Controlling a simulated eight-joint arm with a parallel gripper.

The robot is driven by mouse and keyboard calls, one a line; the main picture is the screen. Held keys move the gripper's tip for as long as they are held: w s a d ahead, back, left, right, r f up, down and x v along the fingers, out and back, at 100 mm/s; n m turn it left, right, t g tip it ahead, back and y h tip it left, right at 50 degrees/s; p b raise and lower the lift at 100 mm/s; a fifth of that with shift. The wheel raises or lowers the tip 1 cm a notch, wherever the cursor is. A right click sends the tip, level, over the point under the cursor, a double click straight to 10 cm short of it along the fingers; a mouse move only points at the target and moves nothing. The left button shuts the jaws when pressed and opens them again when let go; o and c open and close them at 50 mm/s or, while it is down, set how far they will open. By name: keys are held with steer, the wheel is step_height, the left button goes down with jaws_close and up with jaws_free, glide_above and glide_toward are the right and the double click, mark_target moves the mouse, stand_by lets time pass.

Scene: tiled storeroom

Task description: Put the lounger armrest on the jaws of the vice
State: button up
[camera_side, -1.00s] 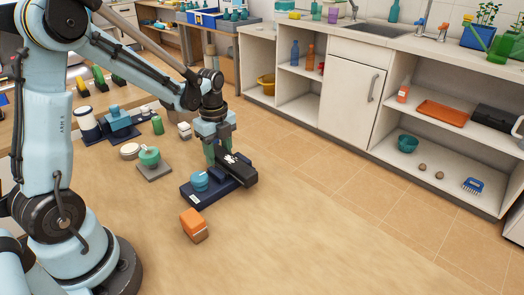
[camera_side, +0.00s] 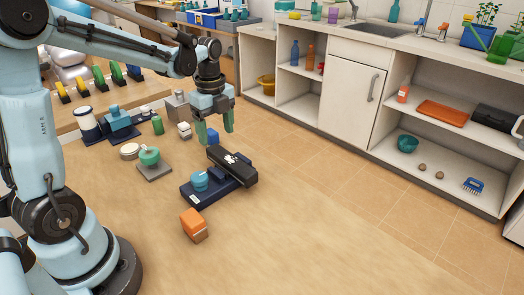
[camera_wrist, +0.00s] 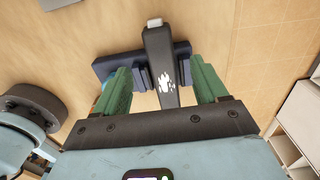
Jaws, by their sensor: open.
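The lounger armrest (camera_side: 232,168) is a black bar with a white splatter-like mark. It lies across the far right end of the dark blue vice (camera_side: 207,195), which has a light blue knob. In the wrist view the armrest (camera_wrist: 160,48) crosses over the vice (camera_wrist: 122,62), with both its ends sticking out. The jaws under it are mostly hidden. My gripper (camera_side: 215,139), with green fingers, is open and empty above the armrest. In the wrist view its fingers stand apart on either side of the armrest, not touching it.
An orange block (camera_side: 194,224) sits in front of the vice. The front of the tabletop is clear.

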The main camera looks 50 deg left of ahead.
step_height(320, 180, up, 5)
steer(key=s+d+n+t, duration=0.3)
steer(key=s+d+n, duration=0.1)
steer(key=n, duration=0.5)
steer(key=s+d+f+n+t, duration=0.1)
steer(key=s+d+n+t, duration=0.2)
steer(key=d+n, duration=0.4)
steer(key=shift+s+f+n+t, duration=0.15)
steer(key=shift+s+n+t, duration=0.35)
steer(key=shift+n, duration=0.5)
steer(key=shift+c, duration=0.4)
